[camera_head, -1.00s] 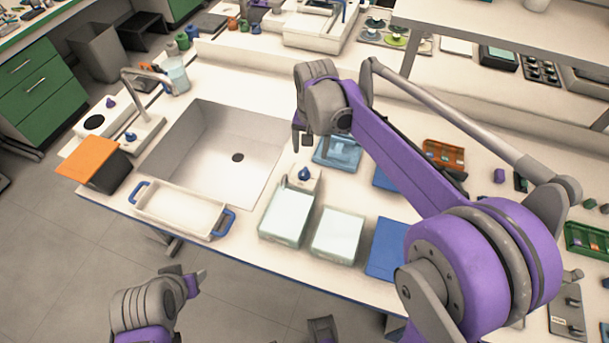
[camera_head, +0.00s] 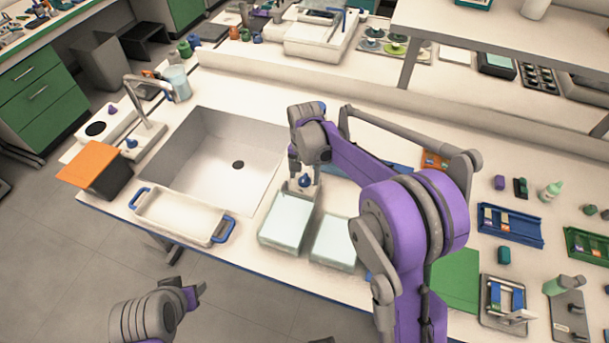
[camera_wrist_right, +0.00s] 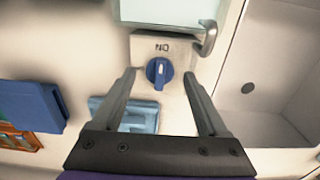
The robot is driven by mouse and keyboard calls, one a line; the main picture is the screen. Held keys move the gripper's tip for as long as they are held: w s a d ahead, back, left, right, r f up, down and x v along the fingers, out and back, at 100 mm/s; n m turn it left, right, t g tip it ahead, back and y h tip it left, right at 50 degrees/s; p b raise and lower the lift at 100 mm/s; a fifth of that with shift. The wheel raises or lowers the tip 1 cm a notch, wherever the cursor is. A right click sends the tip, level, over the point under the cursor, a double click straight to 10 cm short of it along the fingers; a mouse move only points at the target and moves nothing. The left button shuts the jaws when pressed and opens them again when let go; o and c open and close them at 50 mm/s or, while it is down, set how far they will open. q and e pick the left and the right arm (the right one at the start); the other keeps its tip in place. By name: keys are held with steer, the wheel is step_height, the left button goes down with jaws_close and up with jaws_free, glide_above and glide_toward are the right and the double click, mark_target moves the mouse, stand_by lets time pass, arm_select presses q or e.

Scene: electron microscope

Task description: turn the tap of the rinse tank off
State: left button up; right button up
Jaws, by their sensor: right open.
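The rinse tank (camera_head: 288,222) is a clear, pale tank right of the sink. Its tap has a blue knob (camera_head: 304,181) on a white block behind the tank. In the right wrist view the blue knob (camera_wrist_right: 159,73) lies between the open fingertips of my right gripper (camera_wrist_right: 160,82), with no contact that I can make out. An upside-down "ON" label and a grey spout (camera_wrist_right: 208,38) show beside it. In the head view my right gripper (camera_head: 305,172) is right above the knob. My left gripper (camera_head: 197,291) is low at left, its opening unclear.
A second clear tank (camera_head: 335,243) stands right of the rinse tank. The sink (camera_head: 215,185), a white tray with blue handles (camera_head: 180,217) and another blue knob (camera_head: 131,143) lie to the left. A blue dish (camera_wrist_right: 140,115) lies under my right gripper.

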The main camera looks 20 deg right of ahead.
steer(key=shift+f, duration=0.35)
jaws_close()
